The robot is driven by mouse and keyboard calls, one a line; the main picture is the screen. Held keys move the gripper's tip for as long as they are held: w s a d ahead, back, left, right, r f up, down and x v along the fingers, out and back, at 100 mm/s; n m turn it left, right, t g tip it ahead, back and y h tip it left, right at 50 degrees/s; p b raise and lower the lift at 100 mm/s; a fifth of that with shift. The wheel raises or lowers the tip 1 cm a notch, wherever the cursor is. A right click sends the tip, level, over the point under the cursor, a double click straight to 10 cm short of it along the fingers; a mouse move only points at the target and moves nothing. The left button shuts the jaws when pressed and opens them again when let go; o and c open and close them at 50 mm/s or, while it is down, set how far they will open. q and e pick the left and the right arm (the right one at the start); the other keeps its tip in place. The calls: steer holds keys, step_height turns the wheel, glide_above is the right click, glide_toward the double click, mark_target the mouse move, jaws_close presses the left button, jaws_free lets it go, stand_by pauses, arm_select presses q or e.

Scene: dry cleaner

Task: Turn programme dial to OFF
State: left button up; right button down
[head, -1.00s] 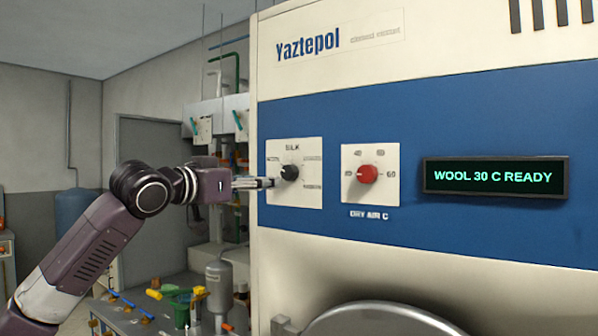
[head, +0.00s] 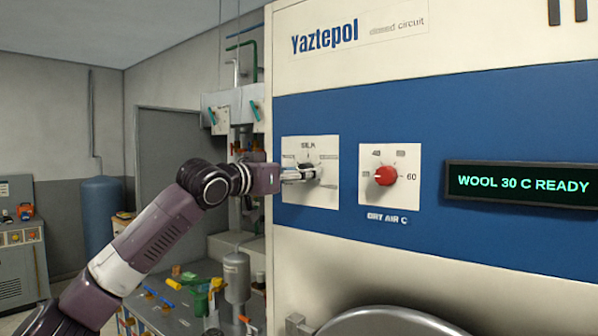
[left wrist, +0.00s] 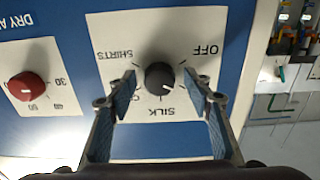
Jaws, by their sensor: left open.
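The programme dial (left wrist: 159,77) is a round black knob on a white plate (left wrist: 100,35). In the left wrist view, inverted lettering around it reads SHIRTS, OFF and SILK; OFF is at the upper right. I cannot tell where its mark points. My left gripper (left wrist: 160,84) is open, with one finger on each side of the knob; I cannot tell whether they touch it. In the head view the left gripper (head: 300,174) covers most of the knob. The display (head: 523,185) reads WOOL 30 C READY. My right gripper is not in view.
A red DRY AIR C knob (head: 386,175) sits right of the programme dial on the blue panel. A round door (head: 385,322) bulges below. A grey bench (head: 185,318) with tools and bottles stands at the lower left.

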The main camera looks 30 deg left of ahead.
arm_select(q)
steer(key=shift+s, duration=0.1)
steer(key=c, duration=1.2)
steer(key=shift+o, duration=0.2)
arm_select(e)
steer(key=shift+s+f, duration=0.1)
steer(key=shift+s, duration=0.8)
arm_select(q)
steer(key=shift+n, duration=0.3)
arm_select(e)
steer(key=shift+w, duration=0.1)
arm_select(q)
steer(key=shift+d+n+b, duration=0.1)
steer(key=shift+n+b, duration=0.45)
steer(key=shift+n, duration=5.05)
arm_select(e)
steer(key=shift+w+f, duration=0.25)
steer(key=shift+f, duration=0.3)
